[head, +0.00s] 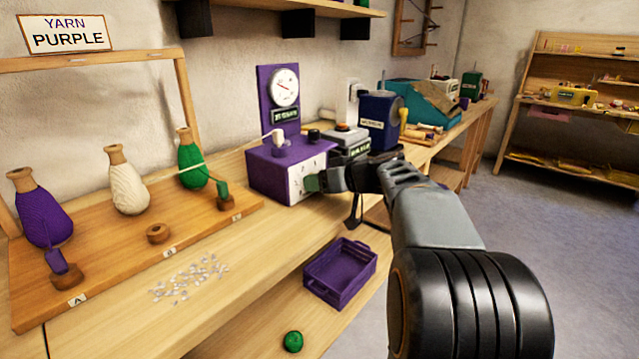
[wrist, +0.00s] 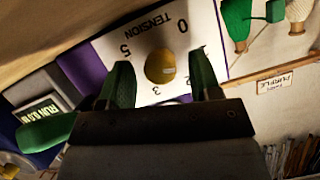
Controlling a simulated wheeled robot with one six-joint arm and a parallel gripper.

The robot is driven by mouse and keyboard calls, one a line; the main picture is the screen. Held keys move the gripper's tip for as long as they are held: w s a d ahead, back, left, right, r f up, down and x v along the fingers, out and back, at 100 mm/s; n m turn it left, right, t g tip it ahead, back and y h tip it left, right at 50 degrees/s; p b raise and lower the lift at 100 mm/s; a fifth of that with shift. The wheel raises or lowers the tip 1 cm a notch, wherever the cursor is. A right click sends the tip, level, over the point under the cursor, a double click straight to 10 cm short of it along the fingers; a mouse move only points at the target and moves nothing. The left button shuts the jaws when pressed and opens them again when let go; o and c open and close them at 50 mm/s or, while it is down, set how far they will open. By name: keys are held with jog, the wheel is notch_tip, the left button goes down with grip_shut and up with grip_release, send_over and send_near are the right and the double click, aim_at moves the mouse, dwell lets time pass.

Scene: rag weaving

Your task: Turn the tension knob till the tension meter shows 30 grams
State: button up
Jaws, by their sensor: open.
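The tension knob (wrist: 168,77) is a round brass-coloured cap on a white panel marked TENSION with numbers around it. My gripper (wrist: 160,64) is open, with one green finger on each side of the knob; I cannot tell whether either finger touches it. In the head view my gripper (head: 312,183) is at the white front panel (head: 294,186) of a purple machine (head: 268,167), and the knob is hidden. The tension meter (head: 285,87) is a round white dial on a purple upright. Its red needle points to the upper left, and its small display is too small to read.
A grey unit with a display (wrist: 38,114) and a blue machine (head: 378,120) stand right of the purple machine. Yarn cones (head: 128,184) stand on a board at left. A purple crate (head: 341,272) and a green ball (head: 293,341) lie on the lower shelf.

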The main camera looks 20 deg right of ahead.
jog(key=shift+w, duration=0.15)
jog(key=c, duration=0.9)
jog(key=shift+c, duration=0.2)
